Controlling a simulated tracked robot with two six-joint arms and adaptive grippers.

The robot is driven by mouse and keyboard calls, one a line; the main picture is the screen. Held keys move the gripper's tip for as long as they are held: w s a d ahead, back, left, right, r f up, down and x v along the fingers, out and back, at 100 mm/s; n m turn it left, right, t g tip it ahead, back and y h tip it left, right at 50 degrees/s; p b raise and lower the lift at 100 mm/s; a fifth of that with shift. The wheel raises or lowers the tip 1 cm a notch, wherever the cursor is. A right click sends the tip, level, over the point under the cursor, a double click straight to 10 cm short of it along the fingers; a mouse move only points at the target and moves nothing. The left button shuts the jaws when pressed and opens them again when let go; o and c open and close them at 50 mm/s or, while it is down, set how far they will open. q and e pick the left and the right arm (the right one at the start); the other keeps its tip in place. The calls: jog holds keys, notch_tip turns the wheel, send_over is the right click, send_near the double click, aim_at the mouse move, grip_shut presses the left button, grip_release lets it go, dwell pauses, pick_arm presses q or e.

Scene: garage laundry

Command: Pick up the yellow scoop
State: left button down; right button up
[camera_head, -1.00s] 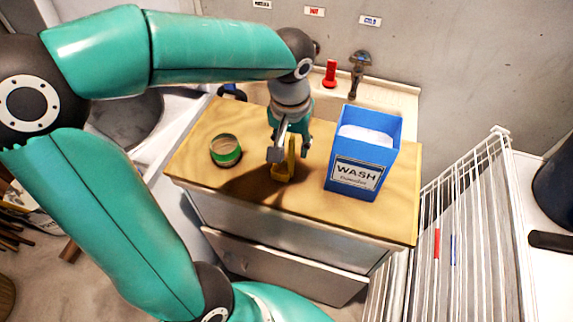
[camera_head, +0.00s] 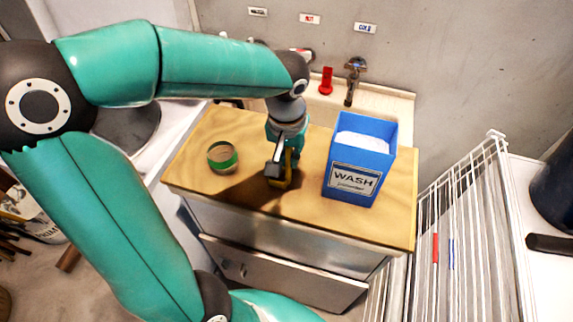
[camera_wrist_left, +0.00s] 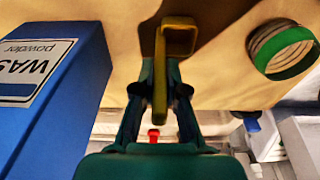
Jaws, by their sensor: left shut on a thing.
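The yellow scoop (camera_head: 279,182) is on or just over the wooden counter top, between the green-banded can and the blue wash box. My left gripper (camera_head: 276,166) comes down over it from above and is shut on its handle. In the left wrist view the scoop (camera_wrist_left: 179,39) has its square cup at the far end, and its long handle runs back between the fingers of my left gripper (camera_wrist_left: 160,92). I cannot tell whether the cup touches the counter. My right gripper is not in view.
The blue WASH powder box (camera_head: 361,152) stands right of the scoop, and the green-banded can (camera_head: 222,157) stands left. The wooden counter (camera_head: 308,212) is clear in front. A sink with taps (camera_head: 355,80) lies behind. A white wire rack (camera_head: 470,235) stands to the right.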

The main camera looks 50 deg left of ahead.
pick_arm(q)
jog(key=shift+r, duration=0.1)
notch_tip(320, 180, up, 20)
jog(key=p, duration=0.1)
dwell(0.5)
dwell(0.6)
